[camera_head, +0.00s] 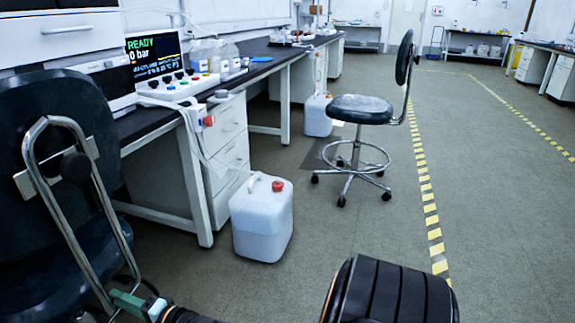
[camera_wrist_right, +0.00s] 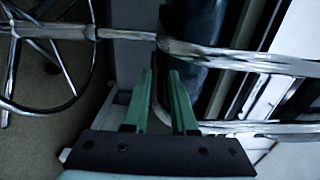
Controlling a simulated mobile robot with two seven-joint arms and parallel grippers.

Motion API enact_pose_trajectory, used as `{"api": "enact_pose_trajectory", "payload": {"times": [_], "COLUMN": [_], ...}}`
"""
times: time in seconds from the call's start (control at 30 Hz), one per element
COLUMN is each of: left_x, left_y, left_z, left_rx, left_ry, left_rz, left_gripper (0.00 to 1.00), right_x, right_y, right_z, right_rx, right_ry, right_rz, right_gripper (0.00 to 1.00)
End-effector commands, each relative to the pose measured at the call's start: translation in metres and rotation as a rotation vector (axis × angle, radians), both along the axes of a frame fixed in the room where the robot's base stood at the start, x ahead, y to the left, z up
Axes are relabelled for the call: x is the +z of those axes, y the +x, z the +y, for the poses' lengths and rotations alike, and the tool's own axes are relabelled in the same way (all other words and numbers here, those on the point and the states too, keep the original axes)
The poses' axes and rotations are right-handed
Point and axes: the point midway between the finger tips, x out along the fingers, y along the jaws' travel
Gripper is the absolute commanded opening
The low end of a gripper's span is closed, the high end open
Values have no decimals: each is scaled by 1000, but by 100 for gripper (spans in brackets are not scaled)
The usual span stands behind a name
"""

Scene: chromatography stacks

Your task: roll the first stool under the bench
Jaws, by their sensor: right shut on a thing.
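The near stool (camera_head: 55,170) stands at the left of the head view, with a dark seat and backrest and a bent chrome frame. Its chrome tube (camera_wrist_right: 245,60) and foot ring also show in the right wrist view. My right gripper (camera_head: 128,302) has green fingers at the lower chrome tube of this stool; in the wrist view the fingers (camera_wrist_right: 162,100) are shut on the tube. The bench (camera_head: 270,68) has a black top and white legs and runs away behind the stool. The near stool's base is mostly hidden. My left gripper is out of view.
A white jerrycan with a red cap (camera_head: 262,222) stands on the floor by the bench drawers (camera_head: 228,150). Another jerrycan (camera_head: 318,115) and a second stool (camera_head: 360,110) stand farther back. Clear floor lies right of the striped yellow line (camera_head: 430,215).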

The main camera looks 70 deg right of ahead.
Motion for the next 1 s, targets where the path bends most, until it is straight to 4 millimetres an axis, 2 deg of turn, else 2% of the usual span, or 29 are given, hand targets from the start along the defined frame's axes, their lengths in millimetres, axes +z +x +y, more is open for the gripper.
{"api": "enact_pose_trajectory", "payload": {"times": [0.03,0.3,0.33,0.6,1.0], "left_x": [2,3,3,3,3], "left_y": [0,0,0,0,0], "left_z": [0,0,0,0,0], "left_rx": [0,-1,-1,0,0], "left_ry": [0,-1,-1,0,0], "left_rz": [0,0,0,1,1], "left_gripper": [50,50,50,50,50], "right_x": [-9,-8,-8,-5,-1], "right_y": [-4,-4,-4,-3,-1], "right_z": [1,0,0,0,0], "right_rx": [1,0,0,0,-1], "right_ry": [-3,-2,-2,-1,-1], "right_rz": [27,27,27,18,10], "right_gripper": [0,0,28,59,60]}}
